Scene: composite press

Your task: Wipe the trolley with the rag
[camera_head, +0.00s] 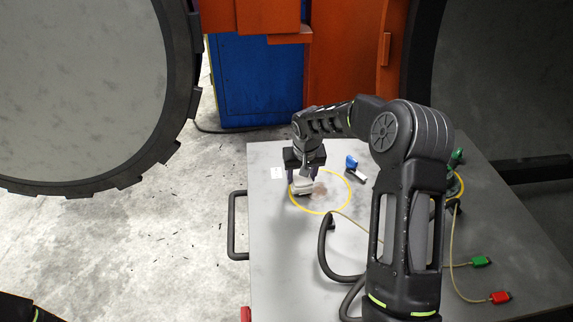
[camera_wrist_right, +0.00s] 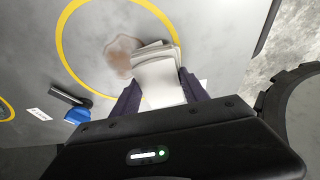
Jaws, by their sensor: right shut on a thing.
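The trolley (camera_head: 272,240) is a grey flat top with a black handle on its left side. A yellow ring is marked on it, with a brownish stain (camera_head: 319,190) inside, also seen in the right wrist view (camera_wrist_right: 118,52). My right gripper (camera_head: 303,180) is shut on the folded whitish rag (camera_head: 302,187), at the left part of the ring beside the stain. In the right wrist view the rag (camera_wrist_right: 160,75) sits between the fingers and overlaps the stain's edge. I cannot tell whether it touches the top. My left gripper is not in view.
Cables with a green plug (camera_head: 480,261) and a red plug (camera_head: 500,297) lie at the right. A large round door (camera_head: 80,80) stands at the left.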

